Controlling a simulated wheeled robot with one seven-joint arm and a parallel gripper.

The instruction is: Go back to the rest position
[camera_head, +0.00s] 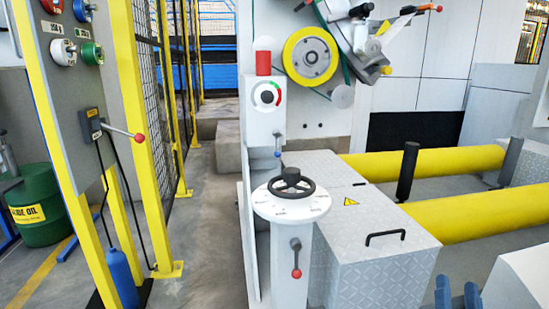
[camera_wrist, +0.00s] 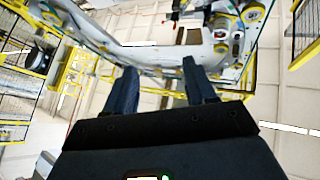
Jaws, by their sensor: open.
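My gripper (camera_wrist: 160,68) shows in the wrist view with its two dark blue fingers spread apart. Nothing is between them. The wrist camera looks up past the fingers at the walls, ceiling and machine parts. In the head view two blue finger-like tips (camera_head: 457,290) show at the bottom right edge and look like my gripper. They are beside the grey tread-plate box and do not seem to touch anything. The rest of my arm is out of the head view.
A pedestal with a black handwheel (camera_head: 291,185) stands in the middle, before a tread-plate box (camera_head: 375,240). Yellow rollers (camera_head: 480,215) extend right. A control panel (camera_head: 75,90) and a green oil drum (camera_head: 38,205) are at left. The floor between panel and pedestal is clear.

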